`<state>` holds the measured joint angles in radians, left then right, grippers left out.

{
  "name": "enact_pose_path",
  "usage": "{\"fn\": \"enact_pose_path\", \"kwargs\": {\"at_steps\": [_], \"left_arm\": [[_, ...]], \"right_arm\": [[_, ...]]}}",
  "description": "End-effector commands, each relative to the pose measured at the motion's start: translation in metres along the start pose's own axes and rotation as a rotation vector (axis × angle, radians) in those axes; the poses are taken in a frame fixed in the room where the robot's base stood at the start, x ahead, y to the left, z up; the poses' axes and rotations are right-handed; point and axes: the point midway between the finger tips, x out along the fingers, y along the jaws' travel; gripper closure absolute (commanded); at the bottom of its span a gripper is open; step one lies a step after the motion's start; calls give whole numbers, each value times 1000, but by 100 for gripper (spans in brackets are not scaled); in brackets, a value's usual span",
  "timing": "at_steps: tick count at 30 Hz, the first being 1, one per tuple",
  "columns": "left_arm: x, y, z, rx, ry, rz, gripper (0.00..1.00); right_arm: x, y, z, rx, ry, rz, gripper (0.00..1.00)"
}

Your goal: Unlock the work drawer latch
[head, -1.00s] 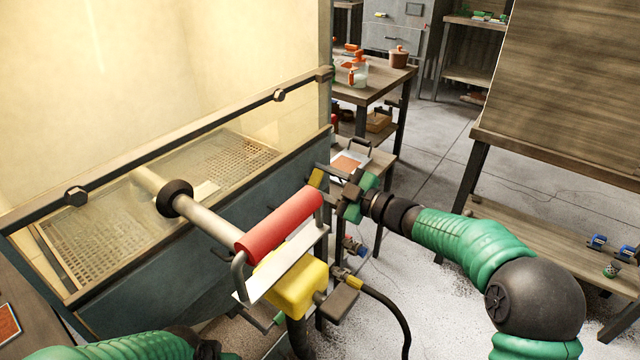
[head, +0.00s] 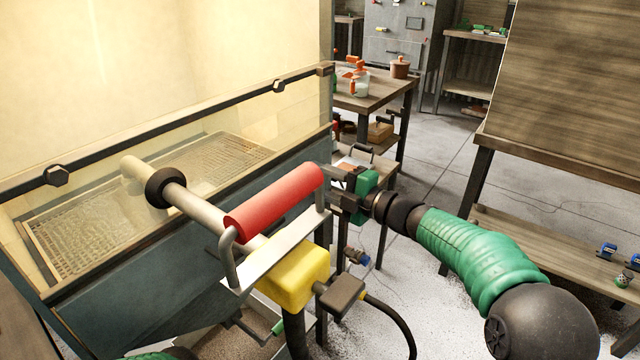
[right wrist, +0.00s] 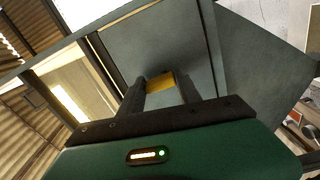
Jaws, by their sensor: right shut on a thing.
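The work drawer latch shows as a yellow tab (right wrist: 160,82) between my right gripper's fingers in the right wrist view, against a grey panel. My right gripper (head: 338,182) is at the right end of the blue-grey cabinet, just beyond the red roller. It also shows in the right wrist view (right wrist: 162,90), shut on the yellow tab. In the head view the fingers hide the tab. I cannot tell whether the latch is locked. My left gripper is out of view; only a sliver of green arm shows at the bottom left.
A red cylinder (head: 275,202) on a bracket, a yellow block (head: 294,275) and a black hose (head: 395,325) stand close in front of the cabinet (head: 150,265). A wooden workbench (head: 378,92) is behind. Open floor (head: 425,165) lies between it and the wooden rack (head: 560,255).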

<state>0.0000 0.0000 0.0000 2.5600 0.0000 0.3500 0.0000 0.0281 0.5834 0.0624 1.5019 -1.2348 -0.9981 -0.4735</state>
Motion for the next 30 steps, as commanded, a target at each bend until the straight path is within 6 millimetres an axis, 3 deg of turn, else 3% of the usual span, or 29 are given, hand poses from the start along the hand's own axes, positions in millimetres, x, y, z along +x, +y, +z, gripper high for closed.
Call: {"fn": "enact_pose_path", "kwargs": {"at_steps": [15, 16, 18, 21, 30], "left_arm": [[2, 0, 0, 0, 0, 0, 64], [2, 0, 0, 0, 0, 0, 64], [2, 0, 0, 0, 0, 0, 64], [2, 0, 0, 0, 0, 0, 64], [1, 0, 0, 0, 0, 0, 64]], "right_arm": [[1, -5, -1, -18, 4, -9, 100], [1, -5, -1, -17, 4, -9, 57], [1, -5, -1, -17, 4, -8, 48], [1, -4, -1, -18, 3, -6, 38], [-2, -1, -1, -18, 1, -3, 38]]}}
